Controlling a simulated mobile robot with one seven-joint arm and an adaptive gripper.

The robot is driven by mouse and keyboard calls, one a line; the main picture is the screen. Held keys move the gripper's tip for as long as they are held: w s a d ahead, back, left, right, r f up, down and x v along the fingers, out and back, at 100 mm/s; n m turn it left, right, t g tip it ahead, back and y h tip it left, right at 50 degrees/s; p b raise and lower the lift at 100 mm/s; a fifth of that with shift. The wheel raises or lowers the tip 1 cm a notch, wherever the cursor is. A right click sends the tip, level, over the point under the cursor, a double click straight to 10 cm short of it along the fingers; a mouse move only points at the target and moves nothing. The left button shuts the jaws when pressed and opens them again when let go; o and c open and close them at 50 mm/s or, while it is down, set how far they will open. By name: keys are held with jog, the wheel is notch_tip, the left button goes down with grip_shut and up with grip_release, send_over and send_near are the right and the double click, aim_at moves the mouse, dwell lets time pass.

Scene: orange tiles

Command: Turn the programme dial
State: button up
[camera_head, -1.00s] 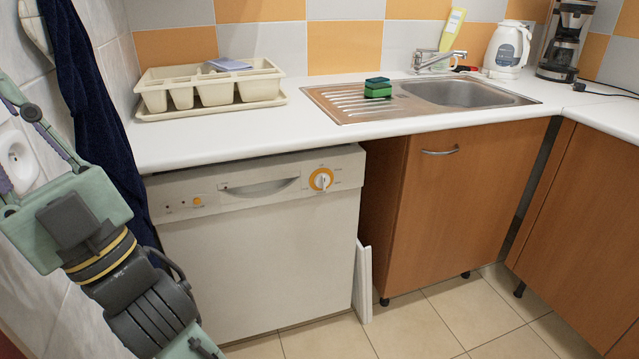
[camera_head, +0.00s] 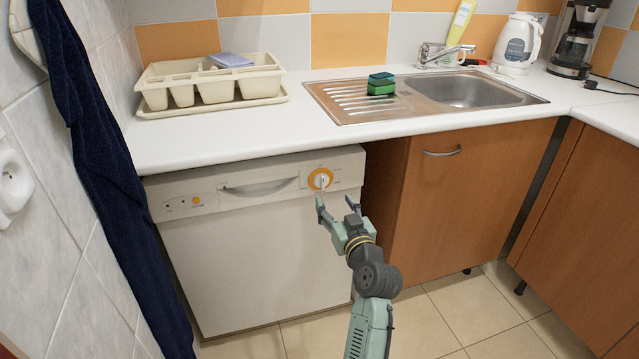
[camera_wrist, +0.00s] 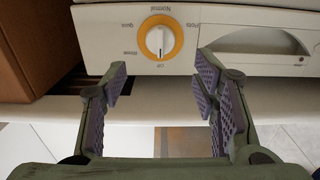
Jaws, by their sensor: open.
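The programme dial (camera_head: 320,179) is a white knob with an orange ring on the dishwasher's front panel, near its right end. In the wrist view the dial (camera_wrist: 160,41) is upside down, with labels around it, and lies beyond the fingertips, roughly between their lines. My gripper (camera_head: 337,203) is open and empty, just below and in front of the dial in the head view. In the wrist view my gripper (camera_wrist: 160,78) shows both purple-padded fingers spread wide. The fingers appear apart from the dial. The white dishwasher (camera_head: 255,265) stands under the counter.
The dishwasher handle recess (camera_head: 258,188) is left of the dial. A wooden cabinet (camera_head: 455,210) stands to the right, past a dark gap. The white counter (camera_head: 230,140) overhangs above. A dark blue towel (camera_head: 105,150) hangs at left. Tiled floor in front is mostly clear.

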aim_at(324, 183)
jog(key=p+x, duration=0.1)
jog(key=x, duration=0.8)
jog(key=shift+s+p, duration=0.1)
jog(key=shift+p, duration=0.3)
jog(key=shift+c, duration=0.3)
jog(key=c, duration=1.1)
